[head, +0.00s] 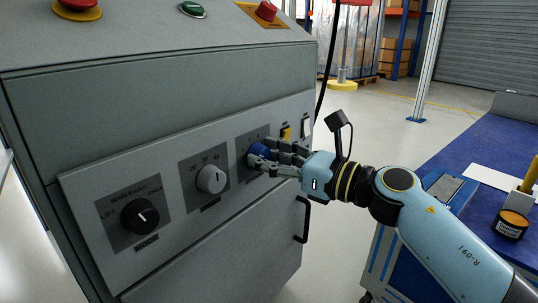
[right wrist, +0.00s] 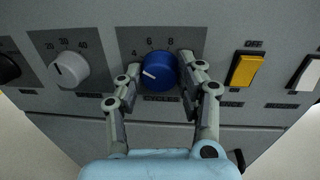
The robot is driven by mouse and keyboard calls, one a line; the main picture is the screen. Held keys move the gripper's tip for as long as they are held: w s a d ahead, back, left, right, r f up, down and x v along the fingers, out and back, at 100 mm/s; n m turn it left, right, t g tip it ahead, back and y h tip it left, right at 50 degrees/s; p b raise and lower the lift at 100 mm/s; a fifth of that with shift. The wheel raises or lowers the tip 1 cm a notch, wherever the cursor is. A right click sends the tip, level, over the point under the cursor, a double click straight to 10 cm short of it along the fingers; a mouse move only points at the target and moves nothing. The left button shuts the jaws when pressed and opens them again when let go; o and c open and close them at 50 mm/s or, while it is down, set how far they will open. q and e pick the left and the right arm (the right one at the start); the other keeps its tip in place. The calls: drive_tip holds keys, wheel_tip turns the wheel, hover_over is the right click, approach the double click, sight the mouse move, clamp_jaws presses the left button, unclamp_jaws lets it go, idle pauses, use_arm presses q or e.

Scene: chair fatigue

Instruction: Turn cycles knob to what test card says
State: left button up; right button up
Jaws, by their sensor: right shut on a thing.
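My left gripper is not in view.
A white knob (head: 211,178) and a black knob (head: 140,215) are left of the blue one. A yellow rocker switch (right wrist: 244,70) and a white switch (right wrist: 307,73) are right. A black handle (head: 303,219) juts out below. The blue bench (head: 455,147) stands right.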

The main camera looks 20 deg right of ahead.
drive_tip(key=shift+r+m+p, duration=0.2)
drive_tip(key=shift+m+p, duration=0.55)
drive_tip(key=shift+m, duration=0.25)
drive_tip(key=m+t+p, duration=0.1)
drive_tip(key=m+p, duration=0.4)
drive_tip(key=m, duration=0.3)
drive_tip(key=shift+f, duration=0.1)
drive_tip(key=m+p, duration=0.3)
drive_tip(key=m, duration=0.2)
drive_tip(key=shift+f+t, duration=0.15)
drive_tip(key=shift+t, duration=0.15)
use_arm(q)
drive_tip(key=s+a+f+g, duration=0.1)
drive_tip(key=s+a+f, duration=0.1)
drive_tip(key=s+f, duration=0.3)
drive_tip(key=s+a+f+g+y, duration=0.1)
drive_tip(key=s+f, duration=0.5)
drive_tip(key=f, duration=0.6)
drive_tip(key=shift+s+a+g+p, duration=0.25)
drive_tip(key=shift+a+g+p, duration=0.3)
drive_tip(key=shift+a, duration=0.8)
use_arm(e)
drive_tip(key=shift+f+m, duration=0.15)
drive_tip(key=shift+m, duration=0.55)
